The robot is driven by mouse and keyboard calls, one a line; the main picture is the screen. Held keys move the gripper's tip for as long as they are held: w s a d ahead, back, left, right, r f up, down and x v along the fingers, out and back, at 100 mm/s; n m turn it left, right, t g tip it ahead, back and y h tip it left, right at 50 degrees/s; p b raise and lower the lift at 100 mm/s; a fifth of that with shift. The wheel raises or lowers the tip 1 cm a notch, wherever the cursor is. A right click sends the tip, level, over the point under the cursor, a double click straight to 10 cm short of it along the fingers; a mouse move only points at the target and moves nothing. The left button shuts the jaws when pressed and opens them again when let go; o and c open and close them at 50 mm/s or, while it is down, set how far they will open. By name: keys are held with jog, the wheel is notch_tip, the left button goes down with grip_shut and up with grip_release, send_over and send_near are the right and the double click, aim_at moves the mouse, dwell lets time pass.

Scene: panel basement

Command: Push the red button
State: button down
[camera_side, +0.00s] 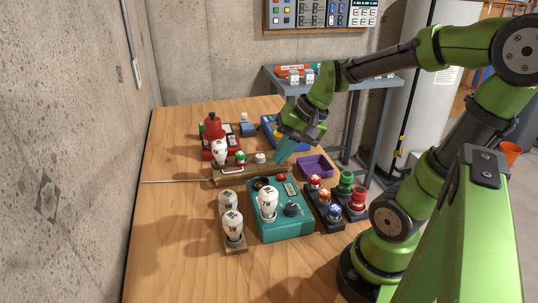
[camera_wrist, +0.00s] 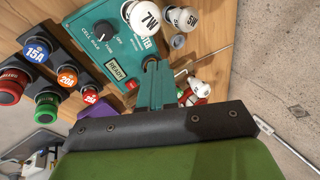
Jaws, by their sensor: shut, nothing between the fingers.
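In the wrist view the red button (camera_wrist: 131,84) is just left of my teal fingertips (camera_wrist: 157,68). My gripper (camera_side: 282,158) is shut and empty, pointing down above the far end of the box. The fingertips look apart from the button; their exact height over it is unclear.
Fuse holders with coloured caps (camera_wrist: 36,50) and red and green knobs (camera_side: 357,198) stand right of the box. A purple tray (camera_side: 318,167) lies behind them. White bulbs (camera_side: 233,224) stand at the left. A red device (camera_side: 214,128) is at the back. The table's left front is clear.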

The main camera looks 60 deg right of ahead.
aim_at(285, 176)
jog(key=w+d+f+m+t+y, duration=0.2)
jog(key=w+d+m+t, duration=0.1)
jog(key=d+m, duration=0.7)
jog(key=shift+w+d+f+m, duration=0.4)
jog(key=shift+w+d, duration=0.1)
jog(key=shift+w, duration=0.3)
jog(key=shift+f, duration=0.1)
jog(key=shift+f, duration=4.3)
jog(key=shift+f, duration=0.4)
